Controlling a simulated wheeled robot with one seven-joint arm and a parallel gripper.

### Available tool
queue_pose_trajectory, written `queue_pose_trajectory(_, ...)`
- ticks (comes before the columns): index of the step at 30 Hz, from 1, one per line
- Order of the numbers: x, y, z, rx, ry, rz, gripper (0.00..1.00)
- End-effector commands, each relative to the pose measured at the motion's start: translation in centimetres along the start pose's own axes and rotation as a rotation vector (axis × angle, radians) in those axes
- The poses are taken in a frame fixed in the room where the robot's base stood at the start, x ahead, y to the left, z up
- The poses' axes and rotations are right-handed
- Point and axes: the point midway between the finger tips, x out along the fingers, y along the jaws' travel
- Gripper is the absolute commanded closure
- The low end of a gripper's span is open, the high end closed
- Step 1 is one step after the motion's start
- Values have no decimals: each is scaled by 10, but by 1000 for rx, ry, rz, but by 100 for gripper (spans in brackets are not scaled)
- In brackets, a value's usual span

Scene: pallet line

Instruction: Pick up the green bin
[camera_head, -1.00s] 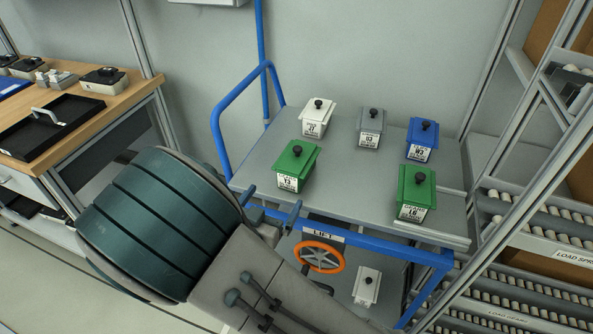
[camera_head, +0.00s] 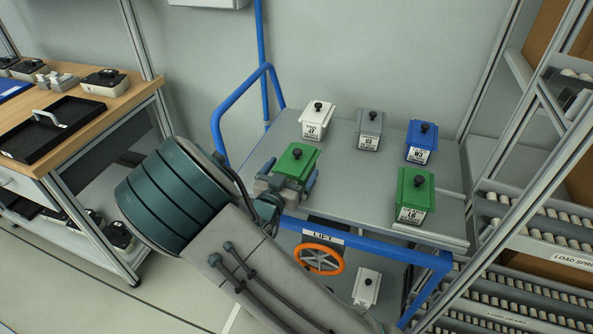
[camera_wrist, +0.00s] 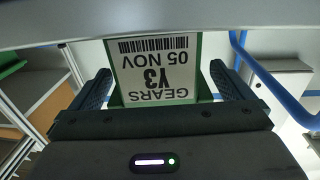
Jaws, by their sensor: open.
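A green bin (camera_head: 296,160) with a black knob stands on the left front of the grey cart top (camera_head: 340,200). My gripper (camera_head: 287,182) is at its near side, with a finger on each side of the bin. In the wrist view the bin's label (camera_wrist: 156,75) reads GEARS Y3 05 NOV, upside down, between the two open fingers (camera_wrist: 160,90). I cannot tell whether the fingers touch the bin. A second green bin (camera_head: 415,195), labelled L6, stands at the cart's right front.
A white bin (camera_head: 317,120), a grey bin (camera_head: 370,130) and a blue bin (camera_head: 421,141) stand behind. A blue handrail (camera_head: 217,130) rises at the cart's left. An orange handwheel (camera_head: 319,259) and another white bin (camera_head: 367,286) are below. A roller rack (camera_head: 540,235) is close on the right.

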Motion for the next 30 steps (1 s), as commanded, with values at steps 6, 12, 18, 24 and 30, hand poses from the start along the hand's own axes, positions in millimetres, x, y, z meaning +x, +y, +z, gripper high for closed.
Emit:
queue_pose_trajectory(6,17,0,0,0,0,0,0)
queue_pose_trajectory(12,17,0,0,1,-1,0,19)
queue_pose_trajectory(18,17,0,-1,2,2,0,58)
queue_pose_trajectory(24,17,0,-2,2,2,0,58)
queue_pose_trajectory(30,17,0,-10,3,2,0,58)
